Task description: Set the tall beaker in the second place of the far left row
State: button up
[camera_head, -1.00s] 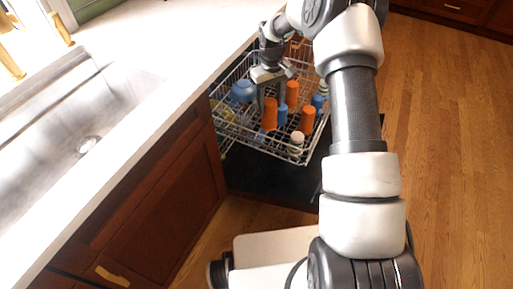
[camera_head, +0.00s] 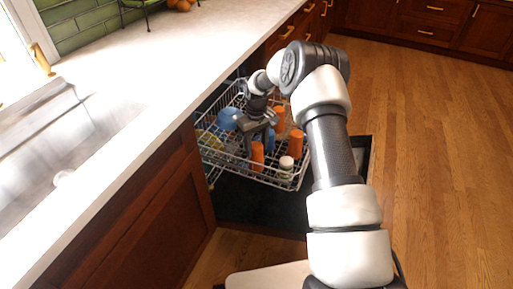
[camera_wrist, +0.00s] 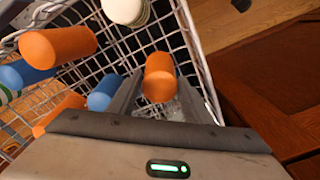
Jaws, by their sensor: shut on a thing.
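My gripper (camera_head: 256,130) is over the dish rack (camera_head: 212,158), pointing down among the cups. In the wrist view its two grey fingers (camera_wrist: 157,98) stand apart around a clear, glassy thing (camera_wrist: 170,110), which I take to be the tall beaker. Its outline is faint and mostly hidden by the gripper body, and I cannot make it out in the head view. An orange cup (camera_wrist: 160,74) stands just beyond the fingertips. Whether the beaker touches the rack floor cannot be told.
More orange cups (camera_head: 296,144), blue cups (camera_wrist: 104,92) and a white cup (camera_head: 286,168) stand in the rack close by. A blue bowl (camera_head: 229,118) is at its left. The counter (camera_head: 150,100) edge borders the rack on the left. Wooden floor lies open at the right.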

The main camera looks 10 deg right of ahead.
jog(key=shift+f, duration=0.1)
jog(key=o, duration=1.4)
jog(key=shift+c, duration=0.2)
